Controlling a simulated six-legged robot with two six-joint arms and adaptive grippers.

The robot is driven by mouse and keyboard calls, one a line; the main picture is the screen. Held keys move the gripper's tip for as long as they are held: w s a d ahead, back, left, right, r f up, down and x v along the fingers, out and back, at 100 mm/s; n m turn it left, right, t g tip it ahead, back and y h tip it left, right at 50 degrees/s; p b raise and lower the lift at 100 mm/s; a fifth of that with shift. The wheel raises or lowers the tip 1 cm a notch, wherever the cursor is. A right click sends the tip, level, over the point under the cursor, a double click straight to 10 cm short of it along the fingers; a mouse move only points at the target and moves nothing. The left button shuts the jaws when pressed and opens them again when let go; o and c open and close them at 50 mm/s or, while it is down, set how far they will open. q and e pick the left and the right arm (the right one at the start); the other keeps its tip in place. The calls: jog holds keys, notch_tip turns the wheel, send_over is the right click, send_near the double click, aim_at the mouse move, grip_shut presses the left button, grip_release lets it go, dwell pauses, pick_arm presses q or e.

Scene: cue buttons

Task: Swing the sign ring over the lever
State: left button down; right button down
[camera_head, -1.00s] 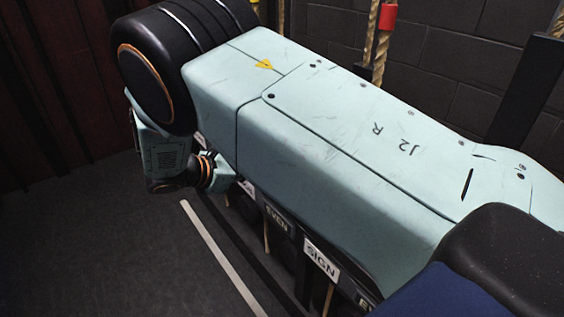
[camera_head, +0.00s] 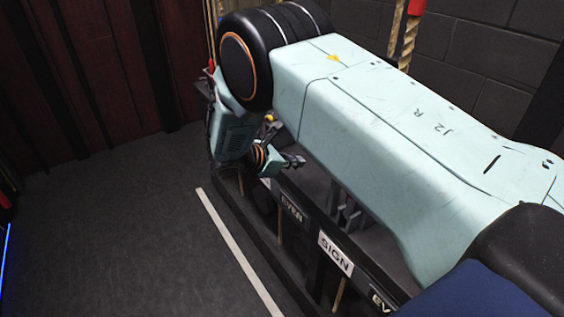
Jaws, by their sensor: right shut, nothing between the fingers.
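A white label reading SIGN (camera_head: 335,253) is on the front of a dark rack below my right arm. The sign ring and the lever cannot be made out; my large pale right arm covers much of the rack behind the label. My right gripper (camera_head: 294,161) shows small beyond the underside of my arm. It is shut and empty, pointing right over the rack, up and left of the SIGN label. My left gripper is not in view.
Thick ropes (camera_head: 408,43), one with a red band (camera_head: 417,7), hang behind my arm. A white floor line (camera_head: 238,248) runs along the rack; the floor left of it is clear.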

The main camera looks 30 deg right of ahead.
jog(key=r, duration=0.2)
jog(key=d+r, duration=0.1)
jog(key=shift+s+d+r, duration=0.1)
jog(key=shift+s+r, duration=0.15)
jog(key=shift+r, duration=0.1)
jog(key=shift+w, duration=0.1)
